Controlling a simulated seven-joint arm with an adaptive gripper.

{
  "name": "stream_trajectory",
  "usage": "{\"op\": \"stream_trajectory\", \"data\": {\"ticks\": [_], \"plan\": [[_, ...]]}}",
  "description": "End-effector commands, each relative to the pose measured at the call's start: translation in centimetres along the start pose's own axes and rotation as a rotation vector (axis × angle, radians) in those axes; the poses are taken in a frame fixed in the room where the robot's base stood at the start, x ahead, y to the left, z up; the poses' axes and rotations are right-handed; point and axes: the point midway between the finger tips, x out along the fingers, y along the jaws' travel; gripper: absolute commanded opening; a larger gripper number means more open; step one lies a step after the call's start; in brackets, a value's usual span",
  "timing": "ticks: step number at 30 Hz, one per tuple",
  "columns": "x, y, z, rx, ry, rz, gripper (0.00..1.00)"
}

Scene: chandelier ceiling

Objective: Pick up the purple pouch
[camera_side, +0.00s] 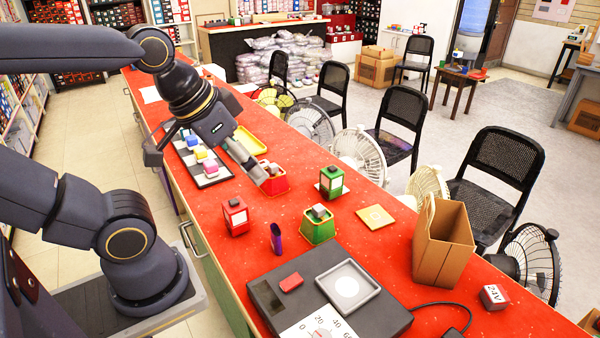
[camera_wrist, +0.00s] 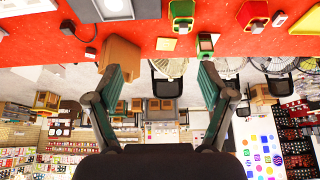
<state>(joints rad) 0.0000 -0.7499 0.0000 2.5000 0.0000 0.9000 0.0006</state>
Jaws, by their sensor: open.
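The purple pouch (camera_side: 276,238) is a small, narrow purple item standing upright on the red counter (camera_side: 375,265) in the side view, between a red box and a green-and-red container. I cannot make it out in the wrist view. My gripper (camera_side: 207,168) is open, its two fingers spread wide, above the far part of the counter, up and to the left of the pouch. In the wrist view my gripper (camera_wrist: 158,78) has nothing between its fingers.
A red box (camera_side: 236,216), a green-and-red container (camera_side: 317,225) and a black scale (camera_side: 265,297) surround the pouch closely. A red container (camera_side: 273,180) stands near one finger. A tray of coloured blocks (camera_side: 205,164) is under the gripper. A brown bag (camera_side: 443,245) stands at right.

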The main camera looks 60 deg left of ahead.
Motion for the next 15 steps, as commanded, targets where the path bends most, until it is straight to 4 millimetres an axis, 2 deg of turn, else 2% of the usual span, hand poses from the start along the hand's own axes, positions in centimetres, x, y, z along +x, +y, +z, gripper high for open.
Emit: {"op": "stream_trajectory", "data": {"ticks": [3, 5, 8, 11, 15], "plan": [[-0.1, 0.0, -0.2, 0.047, 0.009, -0.001, 0.81], [-0.4, 0.0, -1.5, 0.115, 0.035, -0.004, 0.81], [0.9, -0.5, -3.2, 0.199, -0.009, -0.019, 0.81], [3.3, -1.5, -4.7, 0.257, -0.089, -0.027, 0.81], [8.1, -3.7, -5.8, 0.298, -0.229, -0.016, 0.81]]}}
